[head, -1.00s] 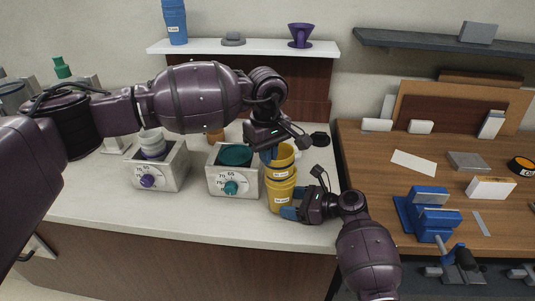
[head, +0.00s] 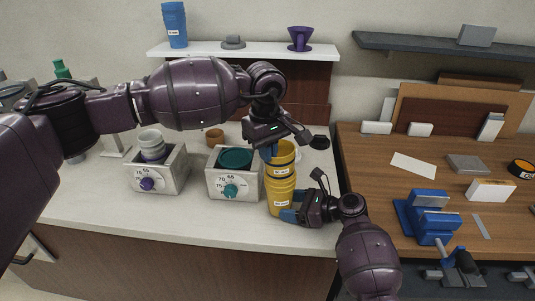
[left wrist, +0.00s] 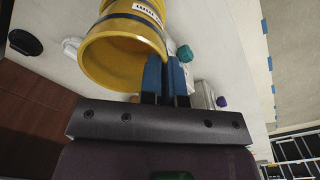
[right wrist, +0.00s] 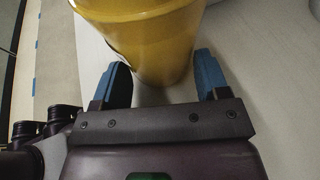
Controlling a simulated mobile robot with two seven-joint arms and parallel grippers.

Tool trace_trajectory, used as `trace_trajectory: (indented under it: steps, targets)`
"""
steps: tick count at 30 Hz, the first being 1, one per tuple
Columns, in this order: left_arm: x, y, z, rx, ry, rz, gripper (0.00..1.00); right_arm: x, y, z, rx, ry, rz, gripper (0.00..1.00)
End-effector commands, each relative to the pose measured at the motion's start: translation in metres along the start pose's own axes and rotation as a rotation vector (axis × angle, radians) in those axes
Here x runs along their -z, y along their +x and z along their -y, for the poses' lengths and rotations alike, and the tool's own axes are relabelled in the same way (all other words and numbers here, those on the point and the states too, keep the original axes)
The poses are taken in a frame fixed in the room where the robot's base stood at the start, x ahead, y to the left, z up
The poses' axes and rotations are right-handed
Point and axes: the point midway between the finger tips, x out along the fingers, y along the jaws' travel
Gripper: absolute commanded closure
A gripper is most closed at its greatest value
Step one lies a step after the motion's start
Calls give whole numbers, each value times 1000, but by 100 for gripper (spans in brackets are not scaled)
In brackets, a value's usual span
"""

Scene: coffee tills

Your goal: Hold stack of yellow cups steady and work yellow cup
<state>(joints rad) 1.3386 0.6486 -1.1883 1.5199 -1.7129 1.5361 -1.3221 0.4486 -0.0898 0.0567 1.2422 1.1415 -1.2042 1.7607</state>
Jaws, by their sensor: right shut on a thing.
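Several yellow cups stand as an upright stack (head: 281,194) at the front of the counter, just right of the teal-dialled box. An upper yellow cup (head: 283,152) sits at the top of the stack, its open mouth up; its rim also shows in the left wrist view (left wrist: 103,52). My left gripper (head: 270,152) reaches down from above, its blue fingers close together with the cup's rim between them. My right gripper (head: 287,214) comes from the right, its blue fingers around the lower stack, seen on both sides of yellow in the right wrist view (right wrist: 163,85).
A box with a teal dial (head: 226,184) stands close left of the stack, and one with a purple dial (head: 157,176) further left. A small brown cup (head: 215,136) is behind. A blue vise (head: 428,215) is on the wooden bench at right. The counter front is clear.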

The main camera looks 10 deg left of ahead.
Motion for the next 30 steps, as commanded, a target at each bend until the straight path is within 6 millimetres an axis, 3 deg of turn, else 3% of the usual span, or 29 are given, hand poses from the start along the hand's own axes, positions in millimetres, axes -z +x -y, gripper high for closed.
trace_trajectory:
  steps: [30]
  targets:
    - [0, -42, -2, -1, 0, -2, 100, 0, 0, 0, 0, 0, 0, 70]
